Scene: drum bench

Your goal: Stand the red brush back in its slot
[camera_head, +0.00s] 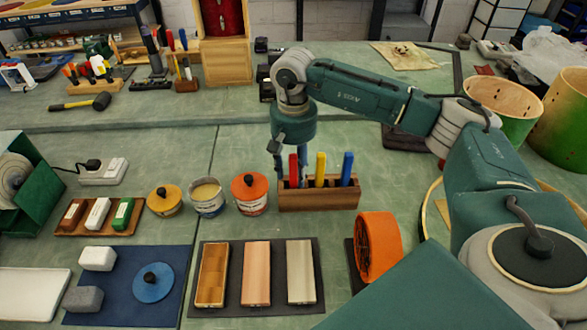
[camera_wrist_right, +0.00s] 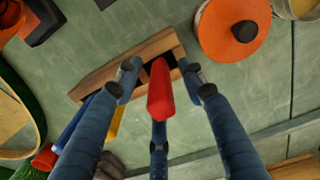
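The red brush (camera_head: 293,170) stands upright at the left end of the wooden slotted block (camera_head: 318,199). In the right wrist view the red brush (camera_wrist_right: 160,92) points up between my fingers, its lower end at a dark slot in the block (camera_wrist_right: 105,77). My right gripper (camera_head: 288,148) is above that end of the block, pointing down around the red handle. Its fingers (camera_wrist_right: 159,80) are spread, with gaps visible beside the handle. The lowest part of the brush is hidden in or behind the block. My left gripper is not in view.
The yellow brush (camera_head: 320,169) and blue brush (camera_head: 346,168) stand in the same block, to the right. An orange-lidded tin (camera_head: 250,194) is close to its left. An orange wheel (camera_head: 377,246) stands in front right. Bare bench lies behind the block.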

